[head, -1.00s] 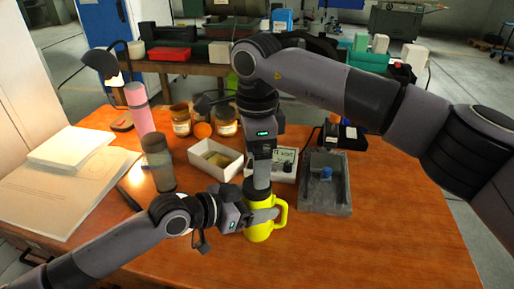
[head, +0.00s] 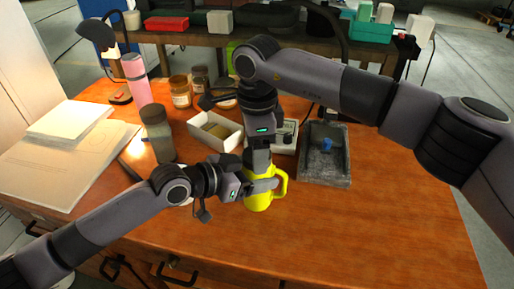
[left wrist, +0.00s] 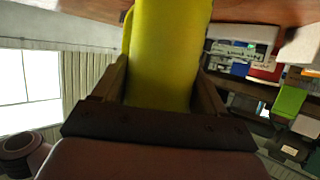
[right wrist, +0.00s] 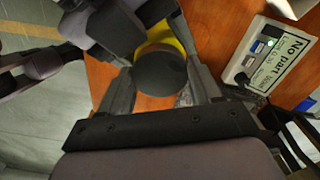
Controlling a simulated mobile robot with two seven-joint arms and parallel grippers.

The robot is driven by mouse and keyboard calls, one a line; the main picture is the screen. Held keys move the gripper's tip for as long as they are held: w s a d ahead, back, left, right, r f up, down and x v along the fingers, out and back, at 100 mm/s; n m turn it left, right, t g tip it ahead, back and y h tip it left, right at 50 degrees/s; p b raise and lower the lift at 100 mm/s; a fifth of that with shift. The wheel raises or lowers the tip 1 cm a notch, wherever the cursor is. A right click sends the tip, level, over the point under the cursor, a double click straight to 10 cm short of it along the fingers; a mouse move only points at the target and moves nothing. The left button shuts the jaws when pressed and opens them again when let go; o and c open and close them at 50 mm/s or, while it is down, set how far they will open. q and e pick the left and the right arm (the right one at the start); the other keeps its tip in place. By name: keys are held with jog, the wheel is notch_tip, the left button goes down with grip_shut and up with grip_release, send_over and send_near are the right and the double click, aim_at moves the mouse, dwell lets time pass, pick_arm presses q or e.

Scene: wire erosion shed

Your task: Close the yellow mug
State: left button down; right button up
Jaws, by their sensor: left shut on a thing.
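The yellow mug (head: 259,201) stands upright at the middle of the wooden table, its handle to the right. My left gripper (head: 262,186) is shut on the mug from the left. In the left wrist view the yellow wall of the mug (left wrist: 165,55) fills the space between both fingers. My right gripper (head: 258,168) points straight down over the mug's top. In the right wrist view a dark round lid (right wrist: 163,72) lies between its fingers, over the yellow mug. I cannot tell whether the fingers grip it, nor how the lid sits on the rim.
A grey tray (head: 311,178) with a blue knob inside is right of the mug. A white open box (head: 232,142) and a device with a "No part" label (right wrist: 282,55) stand behind. A grey jar (head: 158,135) is left. The table's front right is clear.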

jog(key=shift+m, duration=1.6)
jog(key=o, duration=1.2)
jog(key=shift+r, duration=0.15)
notch_tip(320, 180, up, 4)
jog(key=shift+r, duration=0.1)
jog(key=shift+c, duration=0.6)
jog(key=shift+r+n, duration=1.6)
jog(key=shift+r, duration=0.15)
jog(key=shift+f, duration=0.1)
